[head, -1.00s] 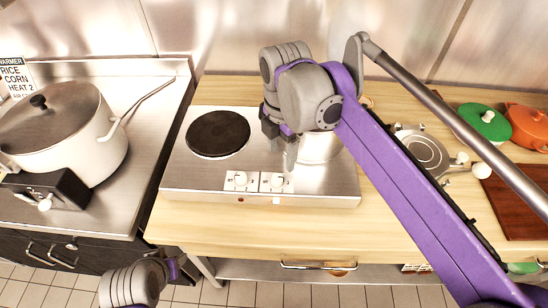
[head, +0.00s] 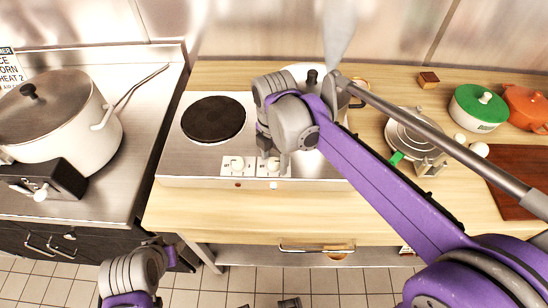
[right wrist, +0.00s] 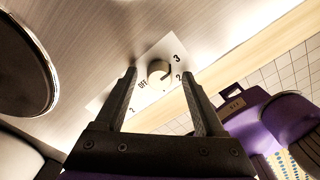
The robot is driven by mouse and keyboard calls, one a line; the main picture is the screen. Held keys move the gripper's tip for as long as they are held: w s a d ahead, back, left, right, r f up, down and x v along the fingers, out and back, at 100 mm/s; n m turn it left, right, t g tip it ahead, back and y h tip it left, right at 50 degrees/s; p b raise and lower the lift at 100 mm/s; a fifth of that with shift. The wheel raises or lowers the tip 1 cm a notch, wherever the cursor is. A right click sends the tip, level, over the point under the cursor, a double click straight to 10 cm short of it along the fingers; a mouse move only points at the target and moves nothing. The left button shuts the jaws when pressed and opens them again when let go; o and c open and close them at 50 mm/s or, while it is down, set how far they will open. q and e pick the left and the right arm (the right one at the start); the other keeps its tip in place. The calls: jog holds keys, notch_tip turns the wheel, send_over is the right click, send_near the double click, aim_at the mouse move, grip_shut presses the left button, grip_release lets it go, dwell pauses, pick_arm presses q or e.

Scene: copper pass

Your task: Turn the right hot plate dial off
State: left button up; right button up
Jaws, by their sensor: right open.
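The hot plate unit (head: 172,160) is a steel box with two dials on its front strip. The right dial (head: 273,164) is a white knob; in the right wrist view the knob (right wrist: 158,71) sits on a white label with OFF, 2 and 3. Its dark mark seems turned away from OFF, toward the numbers on the right. My right gripper (right wrist: 159,75) is open, with one fingertip on each side of the knob; contact cannot be made out. The left dial (head: 237,165) is beside it. My left arm is low at the left; its jaws cannot be made out.
A dark burner (head: 213,119) is bare. A lidded pot (head: 298,70) stands behind my right arm. A large pot (head: 50,110) stands on the left counter. A waffle iron (head: 410,130), green-lidded pot (head: 478,108) and orange pot (head: 525,105) are at right. The wooden front edge (head: 230,210) is clear.

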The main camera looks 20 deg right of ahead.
grip_shut()
dwell(0.3)
